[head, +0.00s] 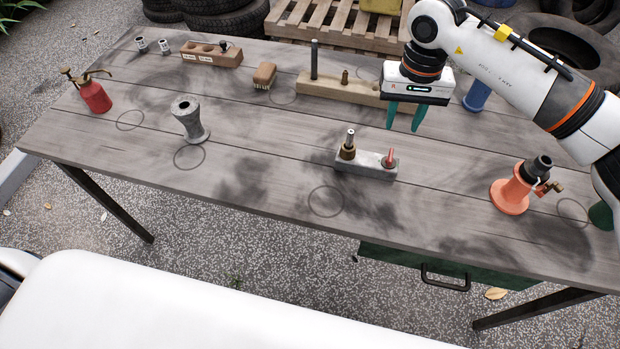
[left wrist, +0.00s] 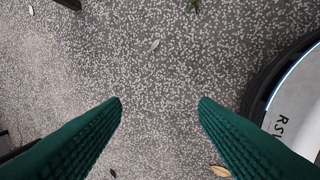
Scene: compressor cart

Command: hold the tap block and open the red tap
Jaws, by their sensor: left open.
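The grey tap block (head: 365,169) lies on the wooden table, right of the middle. My right gripper (head: 402,129) is open and empty, with two green fingers pointing down. In the picture it is above and slightly right of the block, apart from it. My left gripper (left wrist: 160,101) shows only in the left wrist view, open and empty over speckled ground.
On the table (head: 262,179), an orange stand (head: 512,192) is at the right and a grey stand (head: 189,118) at the left. A wooden block with pegs (head: 340,87) lies behind the tap block. A red oil can (head: 94,96) stands far left. The table's front middle is clear.

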